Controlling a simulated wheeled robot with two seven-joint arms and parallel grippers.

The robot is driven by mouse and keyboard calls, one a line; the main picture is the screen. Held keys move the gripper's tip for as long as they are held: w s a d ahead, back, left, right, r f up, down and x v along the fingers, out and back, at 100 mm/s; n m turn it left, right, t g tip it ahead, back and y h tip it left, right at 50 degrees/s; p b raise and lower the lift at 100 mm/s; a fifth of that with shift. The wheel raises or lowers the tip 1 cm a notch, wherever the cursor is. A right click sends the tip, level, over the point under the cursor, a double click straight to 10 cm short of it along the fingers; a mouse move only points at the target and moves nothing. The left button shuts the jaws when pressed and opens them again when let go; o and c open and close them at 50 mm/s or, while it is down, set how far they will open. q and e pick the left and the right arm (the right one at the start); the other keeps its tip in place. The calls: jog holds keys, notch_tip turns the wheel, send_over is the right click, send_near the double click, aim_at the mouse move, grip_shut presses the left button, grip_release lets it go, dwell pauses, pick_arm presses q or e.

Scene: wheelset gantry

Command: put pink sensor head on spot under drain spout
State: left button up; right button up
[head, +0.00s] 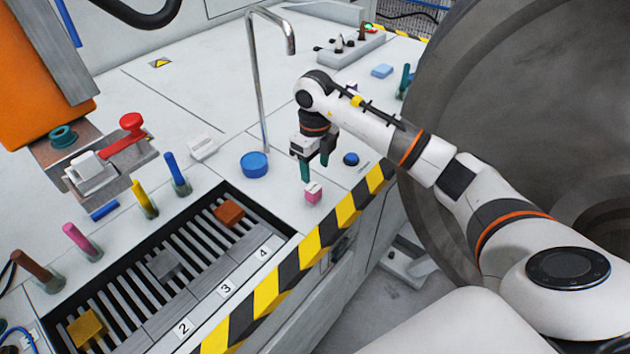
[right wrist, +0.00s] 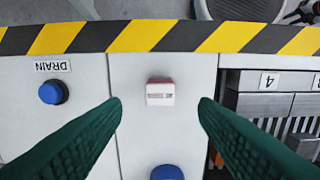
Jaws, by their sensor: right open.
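The pink sensor head (head: 313,192) is a small block on the white deck near the striped front edge. In the right wrist view its top looks pale, with a dark marking, and it (right wrist: 160,92) sits between and just beyond the fingertips. My right gripper (head: 315,172) is open and empty, pointing down just above and behind the sensor head, with green fingers. The drain spout (head: 263,70) is a thin bent metal pipe rising behind my right gripper. A blue disc (head: 254,164) lies on the deck near its foot; I cannot tell whether it is the spot. My left gripper is out of view.
A blue button (head: 351,159) stands right of my gripper, beside a DRAIN label (right wrist: 52,66) in the wrist view. A slatted pit (head: 180,262) with several blocks lies to the left. A large grey wheel (head: 520,110) stands right. Coloured pegs line the pit's far side.

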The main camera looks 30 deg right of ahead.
aim_at(315, 188)
notch_tip(315, 188, up, 5)
jog(key=shift+f, duration=0.1)
dwell(0.6)
